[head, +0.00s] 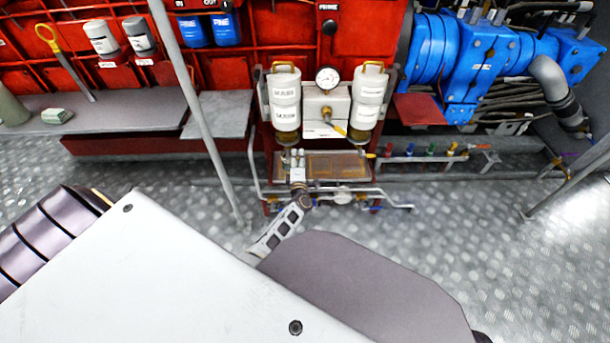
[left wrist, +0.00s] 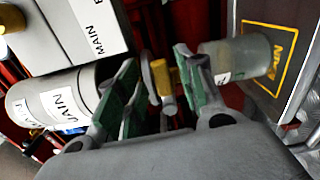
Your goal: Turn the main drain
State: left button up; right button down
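The filter unit stands in the middle of the head view, with a left white canister (head: 285,98) and a right white canister (head: 370,97). My left gripper (head: 297,158) is just below the left canister. In the left wrist view, the gripper's green-padded fingers (left wrist: 160,92) are apart. A small valve with a yellow handle (left wrist: 163,78) shows in the gap between them; I cannot tell whether they touch it. A clear cup (left wrist: 238,60) is right beside the right finger. A white canister (left wrist: 58,103) and a panel lettered "MAIN" (left wrist: 82,28) are at the left. My right gripper is not in view.
A gauge (head: 328,79) and a yellow-tipped lever (head: 339,129) sit between the canisters. Pipes (head: 390,202) run low in front of the unit. A grey post (head: 198,110) stands to its left. Blue machinery (head: 465,60) is at the right. Metal floor (head: 450,230) is clear at right.

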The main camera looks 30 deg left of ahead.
pick_arm(q)
jog(key=s+d+r+n+p, duration=0.1)
jog(key=s+d+n, duration=0.2)
jog(key=s, duration=0.3)
jog(key=s+d+r+n, duration=0.1)
jog(key=s+d+n, duration=0.25)
jog(key=s, duration=0.25)
jog(key=shift+w+d+r+m+t+h, duration=0.25)
jog(key=shift+d+r+m+t+h, duration=0.4)
jog(key=shift+m, duration=4.05)
jog(key=shift+w+d+r+m+t+h, duration=0.25)
jog(key=shift+d+r+m+t+h, duration=0.4)
jog(key=shift+m, duration=4.1)
jog(key=shift+w+d+r+m+t+h, duration=0.3)
jog(key=shift+m+t+h, duration=0.35)
jog(key=shift+m, duration=4.05)
jog(key=shift+s, duration=0.1)
